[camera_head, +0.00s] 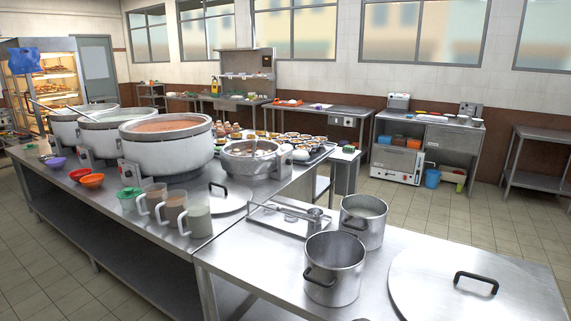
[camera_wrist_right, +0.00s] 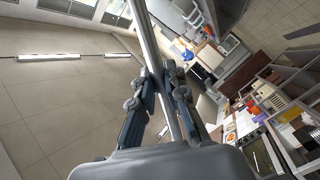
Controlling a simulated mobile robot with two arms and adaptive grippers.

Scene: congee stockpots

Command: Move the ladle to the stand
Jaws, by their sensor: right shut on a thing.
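My right gripper (camera_wrist_right: 160,85) is shut on a long metal rod, which looks like the ladle's handle (camera_wrist_right: 144,30), in the right wrist view. The rod runs between the two dark fingers and up past the top edge; its bowl is not in view. In the head view a flat metal stand or tray (camera_head: 262,222) with utensils on it lies on the front counter, left of two steel pots. A long thin handle (camera_head: 48,107) also slants over the far-left stockpots in the head view; I cannot tell if it is the same ladle. Neither gripper shows in the head view.
Large stockpots, one with orange-brown congee (camera_head: 166,125), line the left counter. Jugs (camera_head: 199,220) and coloured bowls (camera_head: 92,181) stand before them. Two steel pots (camera_head: 334,268) and a big round lid (camera_head: 440,290) occupy the front counter.

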